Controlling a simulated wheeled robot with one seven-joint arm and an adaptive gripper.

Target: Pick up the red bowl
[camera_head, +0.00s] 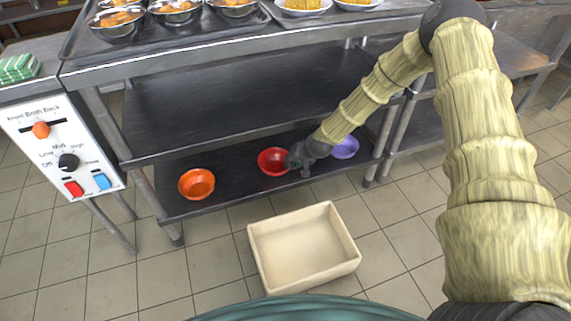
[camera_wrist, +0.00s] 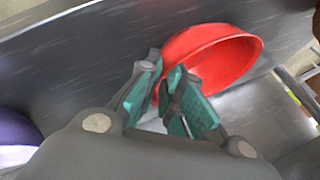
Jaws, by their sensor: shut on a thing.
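The red bowl (camera_head: 270,161) is on the bottom shelf of the steel table, between an orange bowl and a purple bowl. My gripper (camera_head: 298,158) reaches in from the right and meets the bowl's right side. In the wrist view the red bowl (camera_wrist: 215,55) is just beyond the fingers of my gripper (camera_wrist: 172,92), which are shut on its near rim. The bowl looks tilted in that view. I cannot tell whether it is clear of the shelf.
The orange bowl (camera_head: 197,183) is on the left of the bottom shelf (camera_head: 235,185). The purple bowl (camera_head: 345,148) is on the right, close to my arm. The middle shelf (camera_head: 230,100) lies above. An empty cream bin (camera_head: 303,248) stands on the floor in front.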

